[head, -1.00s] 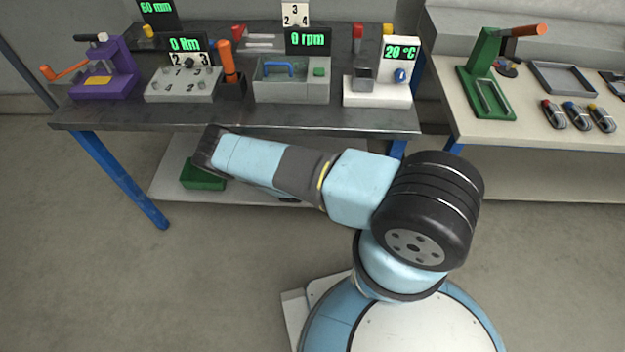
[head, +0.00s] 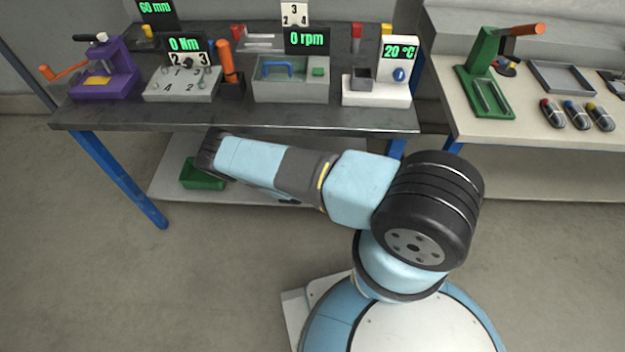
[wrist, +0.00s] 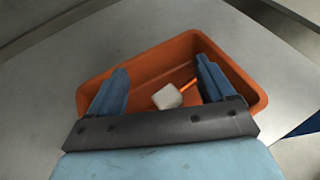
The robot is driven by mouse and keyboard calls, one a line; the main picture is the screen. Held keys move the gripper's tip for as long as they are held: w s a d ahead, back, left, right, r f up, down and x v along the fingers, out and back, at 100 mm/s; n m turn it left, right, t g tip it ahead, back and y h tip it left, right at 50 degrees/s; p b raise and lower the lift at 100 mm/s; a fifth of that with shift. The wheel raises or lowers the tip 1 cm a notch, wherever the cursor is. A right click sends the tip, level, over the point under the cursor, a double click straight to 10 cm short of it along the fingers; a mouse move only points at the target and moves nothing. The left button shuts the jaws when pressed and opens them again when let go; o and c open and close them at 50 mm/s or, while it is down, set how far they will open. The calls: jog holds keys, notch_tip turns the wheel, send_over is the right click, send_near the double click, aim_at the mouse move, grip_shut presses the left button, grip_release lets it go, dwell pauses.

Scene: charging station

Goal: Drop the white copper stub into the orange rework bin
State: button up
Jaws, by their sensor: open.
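The white copper stub (wrist: 167,97), a white block with a thin copper-orange rod, shows in the wrist view inside the outline of the orange rework bin (wrist: 258,97). Whether it rests on the bin floor or is just above it is hard to tell. My gripper (wrist: 162,70) is open, its two blue fingers apart over the bin, with the stub between and below them. Neither finger touches the stub as far as I can see. In the head view my arm reaches to the left below the bench top, and the gripper, stub and orange bin are hidden.
A green bin (head: 203,174) stands on the lower shelf (head: 165,188) beside the end of my arm. The bench top (head: 300,118) above carries several fixtures and displays. A blue table leg (head: 130,190) stands at the left. A second bench (head: 545,150) stands at the right.

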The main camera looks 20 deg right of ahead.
jog(key=v, duration=1.3)
jog(key=shift+s+a, duration=0.25)
jog(key=shift+s, duration=0.05)
